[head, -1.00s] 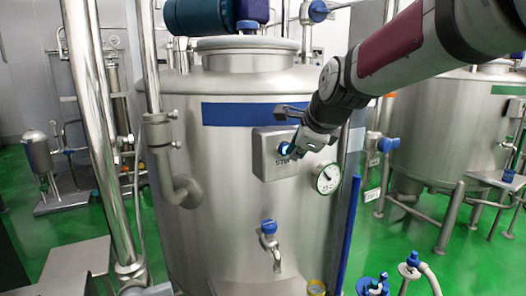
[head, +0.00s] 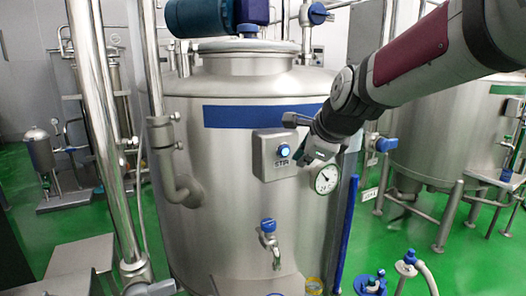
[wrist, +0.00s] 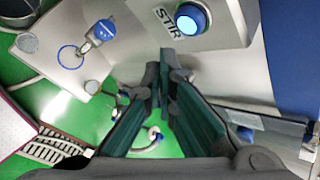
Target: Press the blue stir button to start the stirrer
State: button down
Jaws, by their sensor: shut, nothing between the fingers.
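The blue stir button (head: 284,150) sits on a grey box labelled STIR (head: 270,168) on the front of the steel tank (head: 225,230). The button has a bright ring and looks lit. It also shows in the wrist view (wrist: 190,20), at the top, beyond the fingertips. My gripper (head: 302,160) is shut and empty, just right of the button and apart from it in the head view. In the wrist view my gripper (wrist: 165,75) has its fingertips close together, below the button box.
A round dial gauge (head: 326,179) is on the tank right below my gripper. A blue-handled tap (head: 268,238) is lower on the tank. A steel pipe (head: 100,130) stands at left. A second tank (head: 440,150) stands at right on the green floor.

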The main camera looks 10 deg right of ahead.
jog(key=s, duration=0.2)
jog(key=s+d+p, duration=0.1)
jog(key=s, duration=0.1)
jog(key=shift+s+d, duration=0.1)
jog(key=shift+d, duration=0.1)
jog(key=s+a+f+n+g, duration=0.1)
jog(key=s+n, duration=1)
jog(key=s, duration=0.2)
jog(key=s+f+n+g+h, duration=0.1)
jog(key=s+f+n+g, duration=0.1)
jog(key=s+n, duration=0.9)
jog(key=shift+s+a+f, duration=0.15)
jog(key=shift+s+a, duration=0.25)
jog(key=shift+s, duration=0.55)
